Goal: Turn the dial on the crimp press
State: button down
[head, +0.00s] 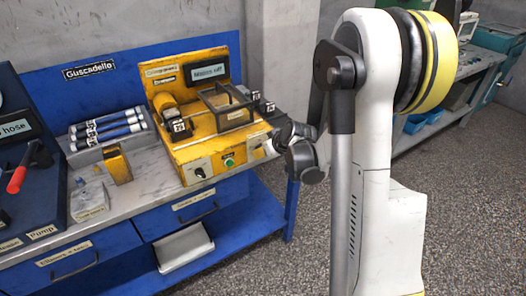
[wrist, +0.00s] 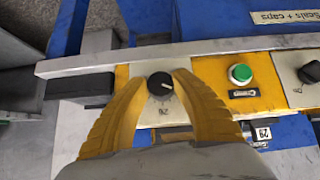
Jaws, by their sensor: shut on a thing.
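The crimp press (head: 187,147) is a yellow machine on the workbench, with controls along its front panel. In the wrist view, a round black dial (wrist: 160,85) with a white pointer mark sits on a pale plate on the yellow panel. My gripper (wrist: 159,80) has its yellow fingers on either side of this dial and is shut on it. In the head view my gripper (head: 270,147) is at the right end of the press front and hides the dial.
A green button (wrist: 240,73) and a second black knob (wrist: 309,72) lie along the same panel. A display (head: 208,72) stands above the press. Blue-white cylinders (head: 108,126) lie in a grey rack to the left. Blue drawers (head: 200,205) are below the bench edge.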

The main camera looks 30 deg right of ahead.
jog(key=shift+d+y, duration=0.1)
jog(key=shift+y, duration=0.2)
jog(key=m+y, duration=0.1)
jog(key=y, duration=0.1)
jog(key=m+y, duration=0.1)
jog(key=y, duration=0.1)
jog(key=shift+d+f+m, duration=0.1)
jog(key=shift+d+m, duration=0.05)
jog(key=shift+m, duration=0.25)
jog(key=m+t+y, duration=0.1)
jog(key=m+y, duration=0.1)
jog(key=y, duration=0.2)
jog(key=shift+f+m, duration=0.1)
jog(key=shift+m, duration=0.2)
jog(key=m+t+y, duration=0.2)
jog(key=m+y, duration=0.1)
jog(key=y, duration=0.1)
jog(key=shift+f+m, duration=0.15)
jog(key=shift+m, duration=0.15)
jog(key=c, duration=2.2)
grip_release()
jog(key=m+t+y, duration=0.2)
jog(key=m+t, duration=0.2)
jog(key=m, duration=0.1)
jog(key=o, duration=1.2)
jog(key=shift+a, duration=0.2)
